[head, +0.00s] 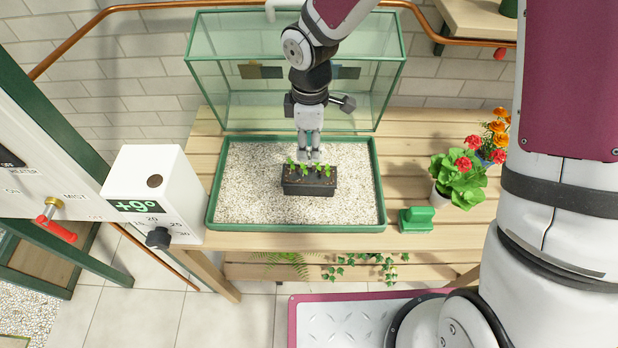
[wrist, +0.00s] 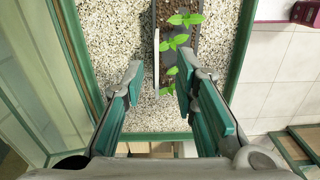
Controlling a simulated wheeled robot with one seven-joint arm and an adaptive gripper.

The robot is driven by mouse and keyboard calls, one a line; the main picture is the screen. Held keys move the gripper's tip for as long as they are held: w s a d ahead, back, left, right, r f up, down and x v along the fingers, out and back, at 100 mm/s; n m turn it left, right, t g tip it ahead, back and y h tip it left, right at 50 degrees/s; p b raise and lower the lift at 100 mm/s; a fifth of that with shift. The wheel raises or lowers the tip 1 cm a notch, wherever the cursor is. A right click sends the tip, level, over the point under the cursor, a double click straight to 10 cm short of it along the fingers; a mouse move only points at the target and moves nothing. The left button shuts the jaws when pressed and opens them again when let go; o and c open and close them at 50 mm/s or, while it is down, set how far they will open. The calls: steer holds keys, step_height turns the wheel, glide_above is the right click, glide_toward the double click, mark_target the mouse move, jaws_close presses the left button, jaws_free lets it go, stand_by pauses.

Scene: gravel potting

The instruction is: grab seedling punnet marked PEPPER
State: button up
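A black seedling punnet (head: 308,189) with dark soil and several small green seedlings rests on the gravel in a green-rimmed tray (head: 295,229). No PEPPER marking can be read on it. My gripper (head: 309,157) hangs pointing down over the punnet, close to the seedlings. In the wrist view my gripper (wrist: 160,78) is open, its two fingers apart on either side of the punnet's line. The punnet's soil (wrist: 163,55) and leaves show between and beyond the fingertips. Nothing is held. Whether a fingertip touches a leaf cannot be told.
A glass case (head: 230,90) stands behind the tray. A white box with a green display (head: 155,190) stands to the left. A green block-like object (head: 416,220) and potted red flowers (head: 458,180) are to the right. Bare gravel surrounds the punnet.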

mark_target(309, 173)
steer(key=shift+w+f+p, duration=0.15)
steer(key=shift+f+p, duration=0.25)
steer(key=shift+f, duration=2.45)
steer(key=shift+c, duration=0.6)
jaws_close()
